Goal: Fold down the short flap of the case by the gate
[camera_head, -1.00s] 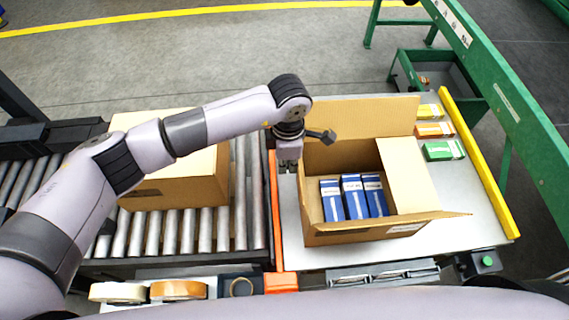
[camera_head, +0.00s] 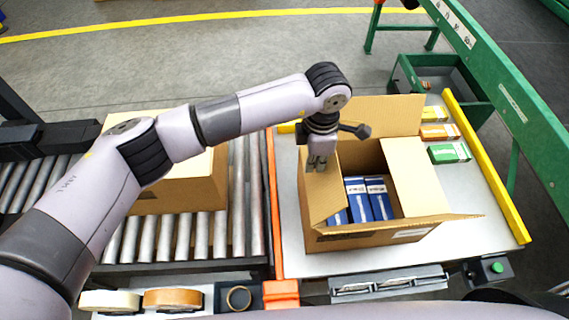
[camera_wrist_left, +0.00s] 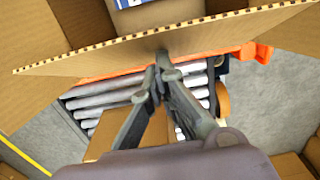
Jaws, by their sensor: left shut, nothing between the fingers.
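The open case (camera_head: 365,238) sits on the pale table, holding several blue boxes (camera_head: 378,200). Its short flap by the gate (camera_head: 322,190) leans inward over the left of the opening and partly covers the leftmost blue box. My left gripper (camera_head: 318,166) is shut and empty at that flap's upper edge. In the left wrist view the shut fingertips (camera_wrist_left: 162,62) are at the flap's corrugated edge (camera_wrist_left: 205,32); I cannot tell how firmly they touch. The orange gate (camera_head: 272,200) runs along the left of the case. My right gripper is out of view.
The far long flap (camera_head: 378,115) stands up; the right short flap (camera_head: 415,180) leans inward. A closed carton (camera_head: 180,190) sits on the rollers (camera_head: 240,215) at left. Small coloured boxes (camera_head: 448,152) and a yellow rail (camera_head: 490,170) lie to the right.

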